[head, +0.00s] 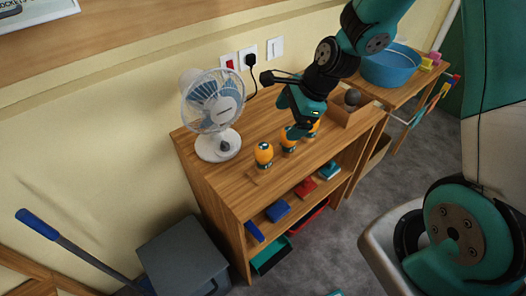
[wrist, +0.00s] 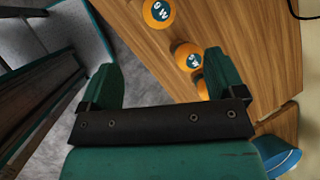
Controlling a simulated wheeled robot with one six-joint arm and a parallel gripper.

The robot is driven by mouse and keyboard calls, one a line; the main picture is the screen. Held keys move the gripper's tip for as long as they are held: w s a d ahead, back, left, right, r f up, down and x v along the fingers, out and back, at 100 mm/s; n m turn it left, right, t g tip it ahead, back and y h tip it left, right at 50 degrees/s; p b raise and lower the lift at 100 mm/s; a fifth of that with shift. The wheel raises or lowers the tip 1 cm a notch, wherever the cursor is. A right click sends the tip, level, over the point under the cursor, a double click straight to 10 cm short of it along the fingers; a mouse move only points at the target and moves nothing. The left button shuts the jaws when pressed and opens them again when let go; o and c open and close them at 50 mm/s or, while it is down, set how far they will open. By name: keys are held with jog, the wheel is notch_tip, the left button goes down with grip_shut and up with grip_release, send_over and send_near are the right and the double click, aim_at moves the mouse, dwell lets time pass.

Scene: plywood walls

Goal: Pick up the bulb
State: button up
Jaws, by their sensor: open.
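Three orange bulbs stand in a row on the wooden shelf top (head: 222,176). The nearest bulb (head: 263,154) is clear of my gripper; the middle bulb (head: 289,141) and far bulb (head: 313,129) are partly hidden by it. The wrist view shows the bulbs' round ends marked "9W": one at the top edge (wrist: 159,13), one in the middle (wrist: 188,56), and one (wrist: 203,89) mostly hidden behind the right finger. My gripper (wrist: 163,78) is open, with nothing between its fingers. In the head view my gripper (head: 298,128) is low, close by the middle and far bulbs.
A white and blue fan (head: 213,102) stands left of the bulbs. A wooden box (head: 347,114) holding a dark round thing is beyond my gripper. A blue basin (head: 390,68) sits on the far table. A plug with a black cable (head: 250,60) is on the wall behind.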

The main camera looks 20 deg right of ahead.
aim_at(266, 146)
jog(key=p+x, duration=0.1)
jog(key=x, duration=0.9)
jog(key=shift+a+f+p, duration=0.15)
jog(key=shift+p, duration=0.2)
jog(key=shift+d+p+x, duration=0.2)
jog(key=shift+p+x, duration=0.85)
jog(key=shift+x, duration=1.65)
jog(key=shift+s+f, duration=0.1)
jog(key=shift+s, duration=0.05)
jog(key=c, duration=1)
